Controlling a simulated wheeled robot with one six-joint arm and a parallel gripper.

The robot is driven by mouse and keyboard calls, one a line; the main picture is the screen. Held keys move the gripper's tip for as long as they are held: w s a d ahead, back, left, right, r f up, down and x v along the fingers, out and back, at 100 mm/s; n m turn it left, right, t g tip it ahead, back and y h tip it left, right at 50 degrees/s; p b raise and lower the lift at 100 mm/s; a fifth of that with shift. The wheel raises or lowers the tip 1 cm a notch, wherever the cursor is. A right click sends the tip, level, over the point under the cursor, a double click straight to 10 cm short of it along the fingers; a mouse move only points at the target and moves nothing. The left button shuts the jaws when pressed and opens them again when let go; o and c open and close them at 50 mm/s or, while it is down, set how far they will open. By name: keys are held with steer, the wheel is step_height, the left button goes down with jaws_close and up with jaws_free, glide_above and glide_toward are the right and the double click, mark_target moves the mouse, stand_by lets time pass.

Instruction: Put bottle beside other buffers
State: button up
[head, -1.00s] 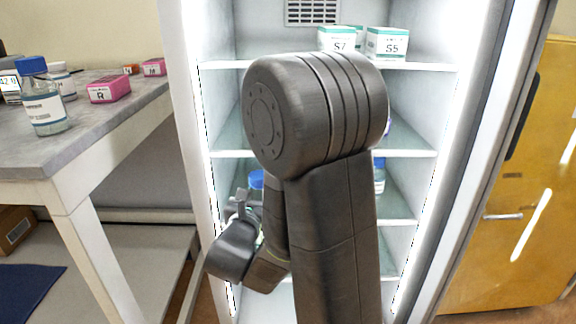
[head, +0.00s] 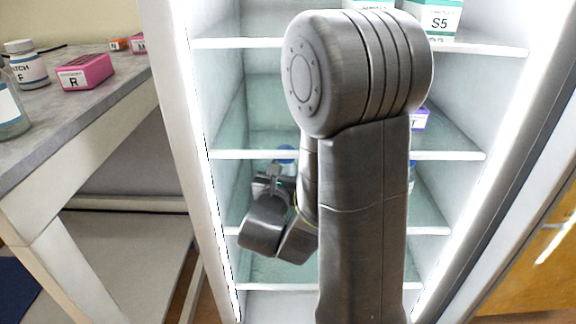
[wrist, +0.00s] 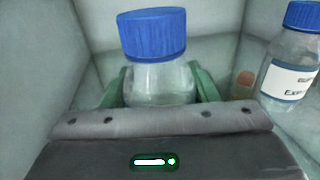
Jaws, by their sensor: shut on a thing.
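A clear bottle with a blue cap (wrist: 153,58) stands upright between the green fingers of my gripper (wrist: 160,88) in the wrist view. My gripper is shut on it. Another clear bottle with a blue cap and white label (wrist: 291,65) stands to the right in the wrist view, apart from the held one. Whether the held bottle touches the shelf cannot be told.
The fridge's shelf edges (head: 350,155) run above my gripper, and its left wall is close. White-green boxes (head: 432,18) stand on the upper shelf. A small orange-brown item (wrist: 244,86) is near the labelled bottle. A bench with a pink box (head: 86,72) is at left.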

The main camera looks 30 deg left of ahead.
steer(key=shift+s, duration=0.15)
steer(key=shift+f, duration=0.1)
steer(key=shift+f, duration=0.1)
steer(key=o, duration=1.3)
steer(key=shift+s+d, duration=0.1)
steer(key=shift+s, duration=0.25)
steer(key=p+v, duration=0.2)
steer(key=v, duration=0.9)
steer(key=shift+s+d, duration=0.15)
